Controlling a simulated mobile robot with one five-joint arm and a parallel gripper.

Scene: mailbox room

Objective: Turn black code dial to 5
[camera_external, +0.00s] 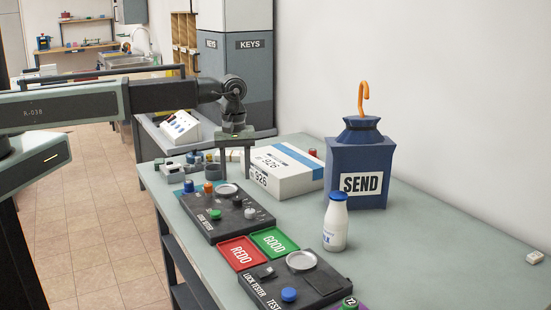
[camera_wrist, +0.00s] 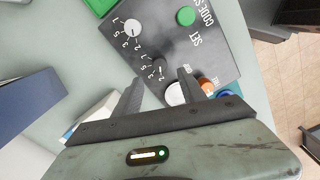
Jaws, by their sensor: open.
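The code setter (camera_external: 205,222) is a dark box on the bench, and it fills the top of the wrist view (camera_wrist: 215,50). The black code dial (camera_wrist: 159,64) is a small dark knob with numbers around its edge; its exact setting is too small to read. It shows as a dark knob in the external view (camera_external: 237,202). A white dial (camera_wrist: 132,27) and a green button (camera_wrist: 186,16) sit near it. My gripper (camera_wrist: 159,76) is open and empty, pointing down above the box, with the black dial between its fingertips in the wrist view. It also shows in the external view (camera_external: 235,160).
An orange knob (camera_external: 208,188) and a silver disc (camera_external: 228,189) are on the box's far end. A white package (camera_external: 290,180) lies just beyond it. Red (camera_external: 241,253) and green (camera_external: 274,242) trays, a lock tester (camera_external: 325,278), a bottle (camera_external: 336,226) and the blue SEND box (camera_external: 357,160) stand nearer or right.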

